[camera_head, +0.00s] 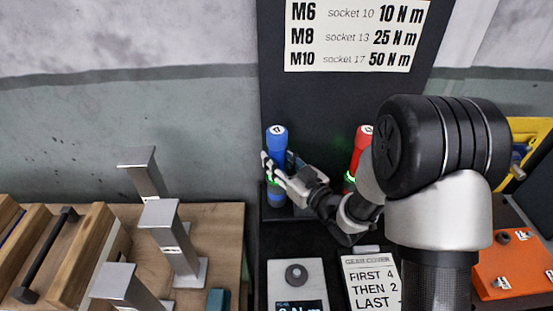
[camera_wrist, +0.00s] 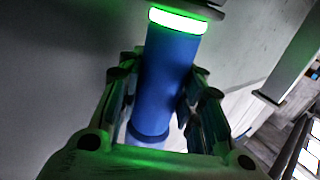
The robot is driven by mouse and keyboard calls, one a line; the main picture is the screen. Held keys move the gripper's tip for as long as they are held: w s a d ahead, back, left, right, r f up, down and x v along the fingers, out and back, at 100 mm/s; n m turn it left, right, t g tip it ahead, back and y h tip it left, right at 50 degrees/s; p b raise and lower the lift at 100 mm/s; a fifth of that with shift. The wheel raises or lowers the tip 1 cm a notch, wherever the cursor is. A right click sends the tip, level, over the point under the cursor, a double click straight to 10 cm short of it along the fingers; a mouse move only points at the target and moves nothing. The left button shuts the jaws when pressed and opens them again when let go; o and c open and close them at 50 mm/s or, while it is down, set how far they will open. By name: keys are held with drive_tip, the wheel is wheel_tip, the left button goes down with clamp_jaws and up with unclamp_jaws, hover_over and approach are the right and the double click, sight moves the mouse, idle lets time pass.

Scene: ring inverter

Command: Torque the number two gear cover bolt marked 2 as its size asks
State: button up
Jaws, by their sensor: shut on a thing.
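A blue cylindrical tool (camera_head: 277,150) with a white label on top and a green glowing ring stands upright in a black rack at the middle. My gripper (camera_head: 280,172) comes from the right and is shut around it; the blue tool (camera_wrist: 165,85) lies between both fingers in the wrist view. A red tool (camera_head: 361,150) stands to its right, partly behind my arm. An orange housing (camera_head: 515,265) with small white labels and dark bolts is at the right; I cannot tell which bolt is marked 2. A chart (camera_head: 355,35) lists M6 10 N m, M8 25 N m, M10 50 N m.
A grey unit with a dark knob (camera_head: 296,274) and a display stands in front. Beside it a card (camera_head: 370,285) reads "GEAR COVER FIRST 4 THEN 2 LAST", its end cut off. Metal posts (camera_head: 172,240) and a wooden tray (camera_head: 85,250) are at the left. A yellow object (camera_head: 530,140) is at the right.

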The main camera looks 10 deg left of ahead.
drive_tip(key=shift+f, duration=0.1)
idle(0.3)
drive_tip(key=o, duration=1.3)
drive_tip(key=shift+f, duration=0.1)
